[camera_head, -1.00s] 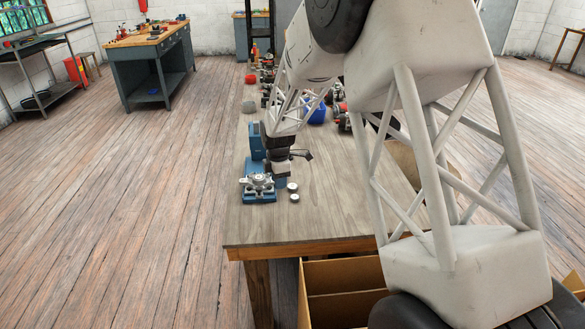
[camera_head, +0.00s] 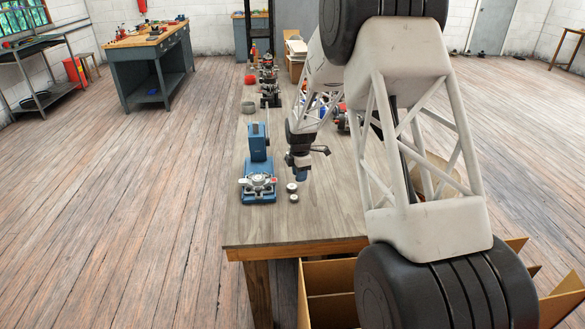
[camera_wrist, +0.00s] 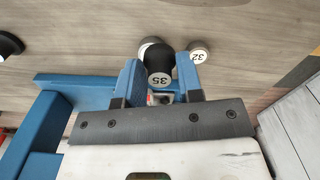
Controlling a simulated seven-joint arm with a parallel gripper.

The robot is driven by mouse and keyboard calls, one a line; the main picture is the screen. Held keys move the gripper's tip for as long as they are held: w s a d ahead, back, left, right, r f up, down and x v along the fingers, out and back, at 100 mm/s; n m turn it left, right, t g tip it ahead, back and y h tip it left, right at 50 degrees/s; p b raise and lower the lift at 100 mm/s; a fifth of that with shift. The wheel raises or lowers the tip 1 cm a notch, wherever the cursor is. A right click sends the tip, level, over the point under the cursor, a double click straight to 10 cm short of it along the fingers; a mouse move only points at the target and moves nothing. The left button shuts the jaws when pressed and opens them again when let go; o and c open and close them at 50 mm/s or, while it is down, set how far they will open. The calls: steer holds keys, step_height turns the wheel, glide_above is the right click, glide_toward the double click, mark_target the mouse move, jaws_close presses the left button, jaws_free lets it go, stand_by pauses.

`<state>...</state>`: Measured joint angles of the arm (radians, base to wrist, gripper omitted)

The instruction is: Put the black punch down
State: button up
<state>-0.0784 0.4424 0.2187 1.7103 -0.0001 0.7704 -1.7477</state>
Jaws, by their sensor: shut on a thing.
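In the wrist view my gripper (camera_wrist: 159,82) is shut on the black punch (camera_wrist: 158,58), whose pale end face reads 35. The blue fingers stand on either side of it. In the head view my gripper (camera_head: 301,178) points down just right of the blue press, and the punch cannot be made out there. Whether the punch touches the table cannot be told.
Two small pale-topped punches (camera_head: 292,187) stand on the table (camera_head: 300,226) close to my gripper; one reads 32 (camera_wrist: 198,52). The blue press (camera_head: 258,143) carries a metal housing (camera_head: 258,184) on its base. The front of the table is clear.

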steer(key=shift+w, duration=0.1)
steer(key=shift+w+a+f, duration=0.2)
steer(key=shift+w+f, duration=0.05)
steer(key=shift+w, duration=2.4)
steer(key=shift+w+a+f, duration=0.25)
steer(key=shift+w, duration=2.35)
steer(key=shift+w+a+f, duration=0.2)
steer(key=shift+w+f, duration=0.05)
steer(key=shift+w, duration=2.4)
steer(key=shift+f, duration=1.75)
steer(key=shift+f, duration=0.1)
steer(key=o, duration=1)
step_height(320, 180, up, 12)
steer(key=shift+r, duration=0.1)
